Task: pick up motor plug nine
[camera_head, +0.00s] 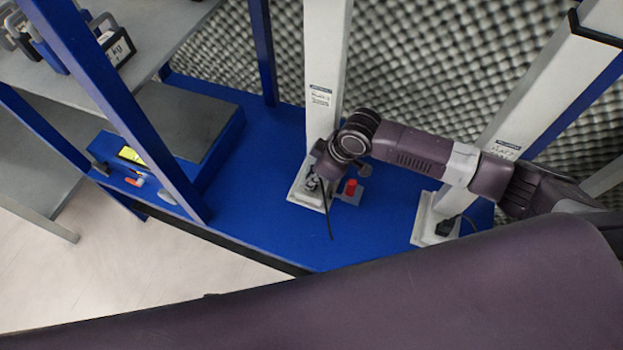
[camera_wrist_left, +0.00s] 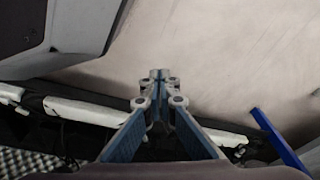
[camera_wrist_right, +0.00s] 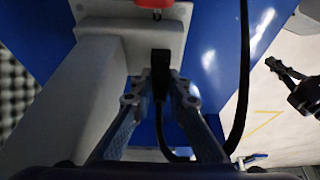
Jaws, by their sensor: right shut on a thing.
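My right gripper (camera_head: 318,182) is at the foot of the middle white post (camera_head: 322,75). In the right wrist view, the right gripper (camera_wrist_right: 160,92) is shut on a black plug (camera_wrist_right: 160,68), taken as motor plug nine; I cannot read a number on it. A black cable (camera_head: 328,215) hangs beside the gripper and loops below it in the right wrist view (camera_wrist_right: 243,90). I cannot tell whether the plug still touches a socket. My left gripper (camera_wrist_left: 158,76) is shut and empty above the pale floor, away from the posts.
A red button (camera_head: 350,187) on a grey plate sits just right of the plug. A second white post (camera_head: 540,85) with a black plug (camera_head: 445,227) at its foot stands to the right. Grey shelves (camera_head: 150,25) are at left, a foam wall (camera_head: 430,55) behind.

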